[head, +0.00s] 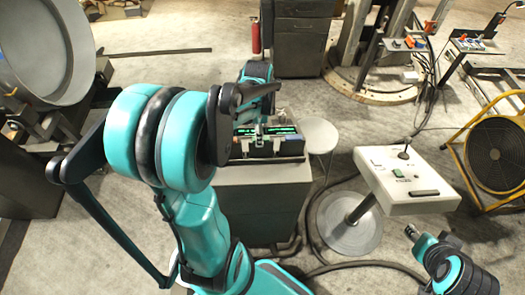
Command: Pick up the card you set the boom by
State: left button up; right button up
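I cannot make out a card for certain. A dark unit with green lit displays (283,130) stands on a grey cabinet (262,178) in the middle of the head view. My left arm bends over in front of it and hides its left part. My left gripper (259,130) is over or at the unit; its fingers are too small and dark to tell open from shut. A pale control box (407,180) with a joystick, a green button and a black strip stands on a post at the right. My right gripper (412,232) is just below the box, its fingers unclear.
A round stool (318,135) stands right of the cabinet. A yellow-framed fan (497,155) is at the far right. Hoses and cables lie on the floor around the box's round foot (350,235). A large dish (40,50) is at upper left.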

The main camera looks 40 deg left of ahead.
aim_at(261, 149)
pick_arm(q)
jog(key=f+b, duration=0.1)
jog(key=w+f, duration=0.1)
jog(key=shift+f+b, duration=0.35)
jog(key=shift+b, duration=0.05)
jog(key=shift+s+f, duration=0.2)
jog(key=shift+f, duration=0.4)
jog(key=f, duration=0.5)
jog(key=shift+w+f+p, duration=0.1)
jog(key=shift+w+p, duration=0.25)
jog(key=shift+p, duration=0.05)
jog(key=shift+f, duration=0.5)
jog(key=shift+s, duration=0.1)
grip_shut()
